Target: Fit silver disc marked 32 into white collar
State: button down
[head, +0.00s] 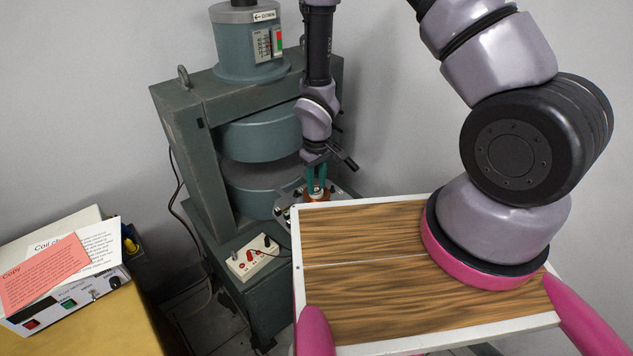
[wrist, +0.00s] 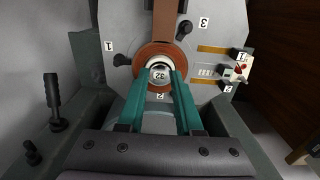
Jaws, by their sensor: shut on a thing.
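The silver disc marked 32 (wrist: 159,75) is held between the green fingertips of my gripper (wrist: 160,78) in the wrist view. A pale rim, which looks like the white collar (wrist: 160,63), shows around the disc's far side, inside a copper-coloured ring (wrist: 144,57). The disc lies over the collar's opening; I cannot tell whether it is seated in it or just above. In the head view my gripper (head: 317,186) points down at the copper ring, and its fingers hide most of the disc and collar.
A large green magnet frame (head: 188,140) with two round poles stands just left of my gripper. A small white box with leads (head: 252,258) sits on its base. The grey plate (wrist: 125,75) around the ring bears number labels. A control box (head: 75,290) stands at left.

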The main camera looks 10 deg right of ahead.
jog(key=shift+f, duration=0.15)
jog(key=c, duration=0.5)
grip_release()
notch_tip(320, 180, up, 11)
dwell(0.4)
